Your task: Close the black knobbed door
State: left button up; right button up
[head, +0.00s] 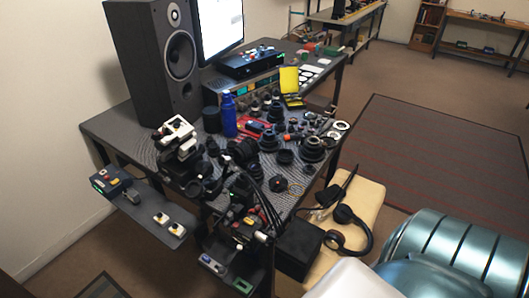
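I cannot make out a black knobbed door with certainty. A plain black box (299,250) stands low in front of the table's near right corner, but no knob shows on it. Neither of my grippers can be made out in the head view, so their distance to any door does not show.
The dark table (105,124) is crowded with lens parts, a blue bottle (229,115), a tall speaker (152,60) and a monitor (219,25). Headphones (349,229) lie on a beige cushion (368,196). A teal ribbed object (460,255) fills the lower right. Floor behind is open.

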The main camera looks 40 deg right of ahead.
aim_at(238, 210)
jog(key=i+j+z, duration=0.15)
jog(key=z, duration=0.3)
jog(key=i+j+z, duration=0.25)
jog(key=z, duration=0.2)
jog(key=i+j+z, duration=0.15)
jog(key=j+z, duration=0.15)
jog(key=z, duration=0.15)
jog(key=i+j+z, duration=0.1)
jog(key=j+z, duration=0.6)
jog(key=z, duration=0.2)
jog(key=k+j+z, duration=0.1)
jog(key=j+z, duration=0.15)
jog(key=j, duration=0.2)
jog(key=k+j+z, duration=0.1)
jog(key=j+z, duration=0.2)
jog(key=k+j+z, duration=0.25)
jog(key=j, duration=0.25)
jog(key=i+j, duration=0.05)
